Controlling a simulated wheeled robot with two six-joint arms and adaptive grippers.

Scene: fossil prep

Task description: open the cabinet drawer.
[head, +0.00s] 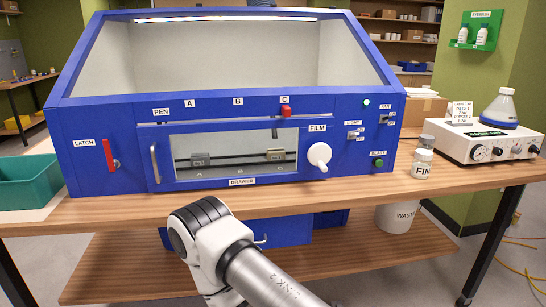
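A blue cabinet (120,128) with a clear sloped hood stands on the wooden table. A "DRAWER" label (242,181) is on its lower front edge. Below the tabletop hangs a blue drawer unit (290,234) with a pale handle (262,239); it looks shut, but my arm covers part of it. Above is a windowed front panel (217,178) with a vertical handle (155,164) on its left, and it looks closed. A red latch lever (109,155) stands upright. One of my arms rises from the bottom, in front of the drawer unit. Neither gripper shows.
A green bin (25,182) is at the table's left. A white knob (319,155) sticks out of the panel. A jar (422,163), a white device (490,145) with a flask (498,106) are at right. A waste bin (397,217) stands below, right of the drawer unit.

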